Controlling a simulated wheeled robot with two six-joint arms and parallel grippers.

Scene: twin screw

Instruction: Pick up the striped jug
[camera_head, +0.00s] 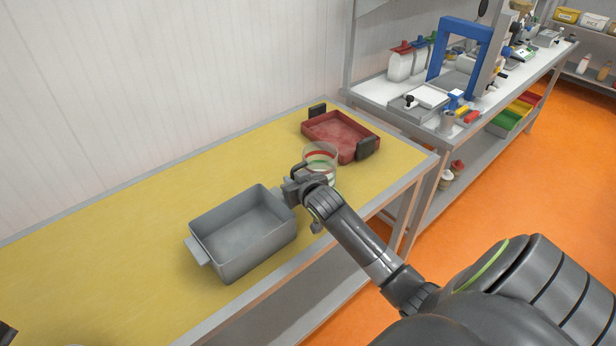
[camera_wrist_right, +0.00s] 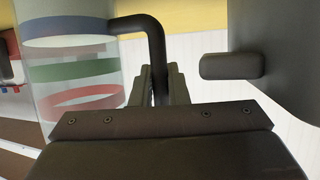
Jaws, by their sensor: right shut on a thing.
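The striped jug (camera_head: 320,156) is clear, with red, green and blue bands. In the head view it is above or on the yellow table, in front of the red tray; I cannot tell whether its base touches the table. My right gripper (camera_head: 299,182) is at its near left side. In the right wrist view the jug (camera_wrist_right: 75,85) fills the left, and its dark bent handle (camera_wrist_right: 153,40) runs down between the fingers of my right gripper (camera_wrist_right: 160,88), which is shut on it. My left gripper does not show clearly.
A grey bin (camera_head: 240,235) with side handles stands on the yellow table (camera_head: 110,260), close to my right gripper. A red tray (camera_head: 345,150) with dark handles lies behind the jug. The table's left part is clear. A cluttered workbench (camera_head: 425,110) stands at the back right.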

